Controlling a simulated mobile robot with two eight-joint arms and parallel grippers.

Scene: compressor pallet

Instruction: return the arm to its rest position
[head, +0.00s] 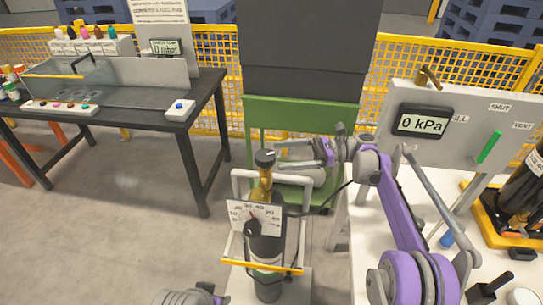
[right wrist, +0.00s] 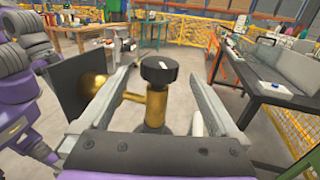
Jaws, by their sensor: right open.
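My right gripper (head: 278,156) is open, its two fingers pointing left at a black valve knob (head: 265,157) in the head view. In the right wrist view the knob (right wrist: 158,68) and the brass valve stem (right wrist: 156,104) stand between the spread fingers, with a visible gap on each side. The valve tops a dark gas cylinder (head: 267,250) in an upright frame. My right arm is bent and reaches over the white table from the right. My left gripper is not in view; a grey and purple part of mine shows at the bottom edge.
A grey panel with a 0 kPa display (head: 422,122) and green lever (head: 489,147) stands right. A black bench (head: 205,92) is at left, a green frame (head: 300,108) behind. The left floor is open.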

